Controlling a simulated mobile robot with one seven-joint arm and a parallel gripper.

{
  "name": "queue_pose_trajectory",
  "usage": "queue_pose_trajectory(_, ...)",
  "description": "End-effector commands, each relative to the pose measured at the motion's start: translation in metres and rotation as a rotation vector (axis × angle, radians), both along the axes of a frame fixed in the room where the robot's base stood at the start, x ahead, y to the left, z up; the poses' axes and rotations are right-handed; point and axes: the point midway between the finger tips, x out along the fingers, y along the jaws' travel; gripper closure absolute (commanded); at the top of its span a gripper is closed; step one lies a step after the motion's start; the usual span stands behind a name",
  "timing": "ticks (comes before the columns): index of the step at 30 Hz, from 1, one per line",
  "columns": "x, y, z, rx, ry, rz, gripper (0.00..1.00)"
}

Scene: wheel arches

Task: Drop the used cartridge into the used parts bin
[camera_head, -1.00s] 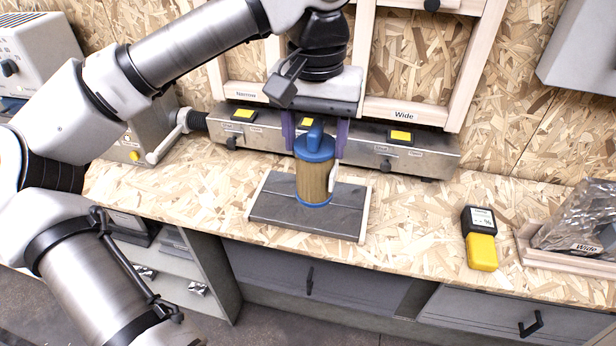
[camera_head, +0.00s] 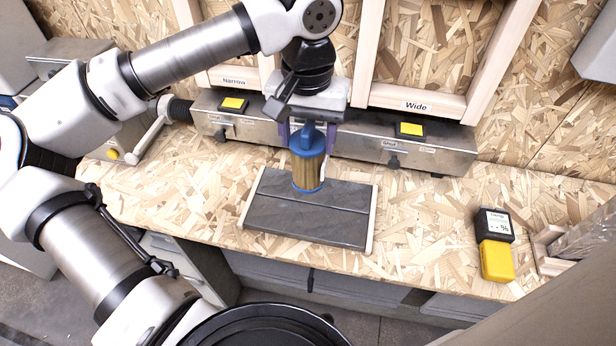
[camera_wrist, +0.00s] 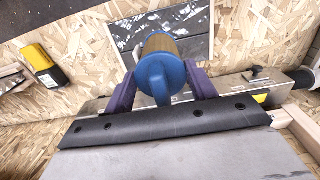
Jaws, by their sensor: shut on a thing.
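The cartridge (camera_head: 307,170) has a blue cap with a handle, a tan pleated body and a blue bottom ring. It is upright in my gripper (camera_head: 303,135), whose purple fingers are shut on its blue top. In the wrist view the blue cap (camera_wrist: 160,76) sits between both fingers of my gripper (camera_wrist: 162,88). The cartridge is over the dark grey mat (camera_head: 308,217) on the bench; I cannot tell how far above it. I cannot make out a bin labelled for used parts. A round black rim (camera_head: 262,312) shows at the bottom edge, and I cannot tell what it is.
A metal rail with yellow labels (camera_head: 440,150) runs along the back of the bench, behind the cartridge. Wooden frames marked Narrow and Wide (camera_head: 415,105) stand above it. A black and yellow meter (camera_head: 496,255) lies at the right. The bench between mat and meter is clear.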

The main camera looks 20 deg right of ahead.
Motion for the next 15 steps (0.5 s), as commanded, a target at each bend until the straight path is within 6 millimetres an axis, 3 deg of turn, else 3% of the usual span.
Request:
queue_pose_trajectory(6,-0.001,0.000,-0.054,-0.001,0.004,-0.001,0.96)
queue_pose_trajectory(15,-0.001,0.000,-0.088,0.000,0.002,0.000,0.96)
